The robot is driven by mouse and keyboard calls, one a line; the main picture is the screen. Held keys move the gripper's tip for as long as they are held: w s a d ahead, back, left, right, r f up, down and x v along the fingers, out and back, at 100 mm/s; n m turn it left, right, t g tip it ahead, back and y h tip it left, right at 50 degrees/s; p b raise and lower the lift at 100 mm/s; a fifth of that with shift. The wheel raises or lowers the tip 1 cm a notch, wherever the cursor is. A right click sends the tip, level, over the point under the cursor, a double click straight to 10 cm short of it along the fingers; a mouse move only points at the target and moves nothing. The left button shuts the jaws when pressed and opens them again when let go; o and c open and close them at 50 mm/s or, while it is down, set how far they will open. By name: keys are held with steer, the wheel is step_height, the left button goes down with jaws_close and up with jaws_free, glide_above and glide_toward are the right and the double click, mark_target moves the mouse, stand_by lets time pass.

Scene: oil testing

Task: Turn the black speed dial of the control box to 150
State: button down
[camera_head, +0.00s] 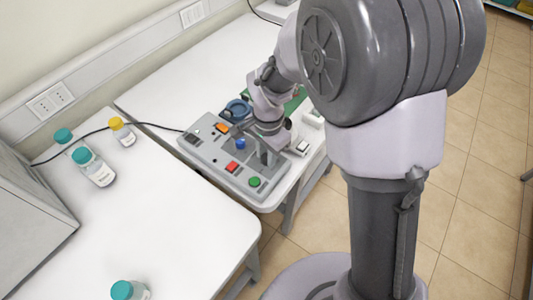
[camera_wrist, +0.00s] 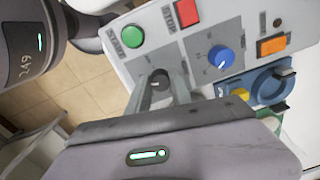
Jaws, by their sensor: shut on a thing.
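The grey control box (camera_head: 205,153) sits on the white table; it also fills the upper part of the wrist view (camera_wrist: 205,30). Its black speed dial (camera_wrist: 160,74) shows between the two fingertips of my gripper (camera_wrist: 161,86). My gripper is shut on the dial, one finger on each side. In the head view my gripper (camera_head: 266,156) comes down onto the right part of the box and hides the dial. The scale around the dial and its pointer's reading are too small and covered to tell.
The box also carries a green START button (camera_wrist: 132,36), a red STOP button (camera_wrist: 187,13), a blue knob (camera_wrist: 221,57) and an orange switch (camera_wrist: 271,46). A blue device (camera_head: 237,109) stands behind. Bottles with teal caps (camera_head: 97,170) stand on the left table.

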steer(key=c, duration=1.1)
jaws_free()
steer(key=shift+c, duration=0.2)
step_height(320, 180, up, 17)
steer(key=p, duration=0.5)
steer(key=shift+s+d+r+p, duration=0.2)
steer(key=shift+s+p, duration=0.05)
steer(key=shift+p, duration=0.05)
steer(key=s+d+n+t+y+b, duration=0.1)
steer(key=s+d+b, duration=0.3)
steer(key=s, duration=0.4)
steer(key=s+d+n+t+b, duration=0.4)
steer(key=s+b, duration=0.1)
steer(key=s, duration=0.3)
steer(key=shift+s+d+f+t+y, duration=0.2)
steer(key=shift+s+f+t+y, duration=0.1)
steer(key=shift+s+f+y, duration=0.1)
